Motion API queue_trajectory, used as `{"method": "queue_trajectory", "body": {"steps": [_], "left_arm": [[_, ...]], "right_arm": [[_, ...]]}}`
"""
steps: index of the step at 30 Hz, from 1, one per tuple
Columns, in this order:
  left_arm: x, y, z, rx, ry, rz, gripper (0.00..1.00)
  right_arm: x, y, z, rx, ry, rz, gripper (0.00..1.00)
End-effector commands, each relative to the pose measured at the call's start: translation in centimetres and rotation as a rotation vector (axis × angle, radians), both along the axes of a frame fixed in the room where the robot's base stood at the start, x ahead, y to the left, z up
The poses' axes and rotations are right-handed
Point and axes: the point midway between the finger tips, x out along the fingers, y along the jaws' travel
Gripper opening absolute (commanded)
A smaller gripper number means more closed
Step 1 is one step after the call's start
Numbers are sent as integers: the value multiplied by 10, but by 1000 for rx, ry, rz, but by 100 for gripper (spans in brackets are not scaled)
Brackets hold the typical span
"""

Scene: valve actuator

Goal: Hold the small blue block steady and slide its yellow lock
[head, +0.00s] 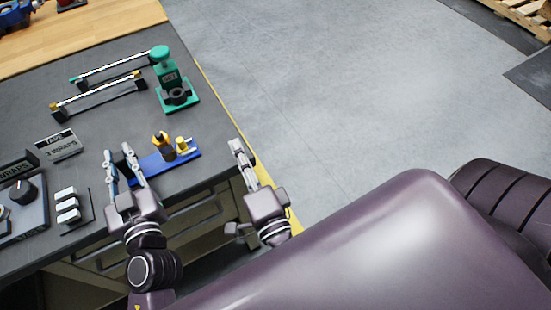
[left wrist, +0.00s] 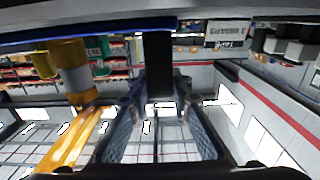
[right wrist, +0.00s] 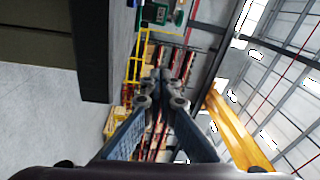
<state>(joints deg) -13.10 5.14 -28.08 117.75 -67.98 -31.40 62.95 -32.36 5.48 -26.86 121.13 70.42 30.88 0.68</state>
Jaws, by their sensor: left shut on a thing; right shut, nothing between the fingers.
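The small blue block (head: 155,167) lies flat near the front edge of the dark worktop. A larger yellow and black part (head: 162,145) stands on it, and a smaller yellow piece, which looks like the lock (head: 182,146), sits at its right end by pale rods.
A green valve unit (head: 175,92) stands behind the block, with two rails (head: 100,95) to its left. Label plates (head: 58,146), a switch panel (head: 67,207) and a knob box (head: 22,200) lie to the left.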

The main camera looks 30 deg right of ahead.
Motion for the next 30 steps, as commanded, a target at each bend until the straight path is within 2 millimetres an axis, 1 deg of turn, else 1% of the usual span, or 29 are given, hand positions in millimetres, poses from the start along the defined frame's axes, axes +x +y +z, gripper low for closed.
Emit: {"method": "queue_trajectory", "body": {"steps": [1,5,10,15,22,30], "left_arm": [[0,0,-6,0,11,1,0],[0,1,-6,1,10,2,0],[0,1,-5,1,10,2,0],[0,1,-5,2,9,3,0],[0,1,-5,2,8,3,0],[0,1,-4,2,8,4,0]], "right_arm": [[3,-9,3,-43,-18,-6,0],[10,-33,12,-175,-68,-19,0],[21,-57,10,-371,-102,-16,0],[33,-73,-16,-554,-77,11,0],[43,-87,-59,-707,-6,50,0],[47,-98,-112,-826,91,99,0]]}}
